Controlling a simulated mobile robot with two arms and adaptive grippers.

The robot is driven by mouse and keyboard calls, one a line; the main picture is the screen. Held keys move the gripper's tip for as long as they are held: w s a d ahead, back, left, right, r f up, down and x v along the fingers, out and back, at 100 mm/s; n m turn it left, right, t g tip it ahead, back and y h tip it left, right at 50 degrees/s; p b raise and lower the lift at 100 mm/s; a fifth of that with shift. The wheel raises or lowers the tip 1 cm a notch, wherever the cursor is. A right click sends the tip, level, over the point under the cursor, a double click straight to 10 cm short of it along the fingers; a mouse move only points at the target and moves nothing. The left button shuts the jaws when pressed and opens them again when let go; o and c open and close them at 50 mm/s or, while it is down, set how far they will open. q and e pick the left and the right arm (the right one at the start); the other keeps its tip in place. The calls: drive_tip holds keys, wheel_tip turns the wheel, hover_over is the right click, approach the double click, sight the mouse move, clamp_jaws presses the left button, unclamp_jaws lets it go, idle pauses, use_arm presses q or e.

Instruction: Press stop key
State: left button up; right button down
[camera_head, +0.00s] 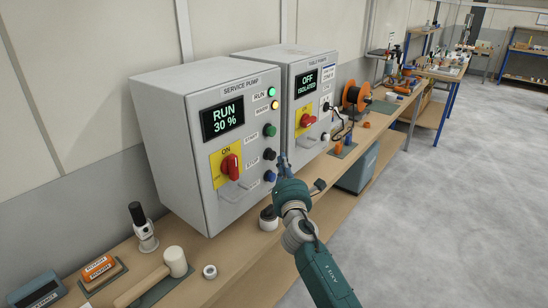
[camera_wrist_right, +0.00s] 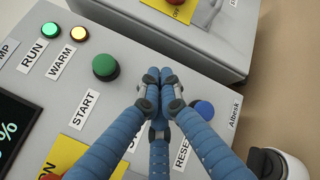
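The SERVICE PUMP cabinet (camera_head: 168,106) stands on the bench with its display (camera_head: 222,118) reading RUN 30 %. On its front, the black stop key (camera_head: 268,154) sits between the green start key (camera_head: 269,130) and the blue reset key (camera_head: 269,176). My right gripper (camera_head: 283,160) is just right of the stop key in the head view. In the right wrist view its blue fingers (camera_wrist_right: 158,78) are together and empty, between the start key (camera_wrist_right: 105,67) and reset key (camera_wrist_right: 203,109), hiding the stop key. I cannot tell whether they touch it. My left gripper is out of view.
The run lamp (camera_head: 272,91) glows green and the warm lamp (camera_head: 275,105) yellow. A red rotary switch (camera_head: 230,167) is left of the keys. The TABLE PUMP cabinet (camera_head: 300,120) stands beside, reading OFF ISOLATED. A mallet (camera_head: 175,262) lies on the bench.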

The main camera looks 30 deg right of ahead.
idle(0.4)
drive_tip(key=shift+w+a, duration=0.2)
drive_tip(key=shift+w, duration=0.2)
drive_tip(key=shift+w+a+b, duration=0.3)
drive_tip(key=shift+w+b, duration=0.2)
drive_tip(key=shift+w, duration=0.2)
idle(0.8)
idle(0.4)
drive_tip(key=shift+s+d+p, duration=0.25)
drive_tip(key=shift+s, duration=0.3)
drive_tip(key=shift+s+d+p, duration=0.2)
drive_tip(key=shift+s+p, duration=0.05)
drive_tip(key=shift+s, duration=0.3)
drive_tip(key=s, duration=0.1)
drive_tip(key=s+d+p, duration=0.1)
drive_tip(key=s, duration=0.1)
drive_tip(key=s+d, duration=0.1)
drive_tip(key=shift+s, duration=0.35)
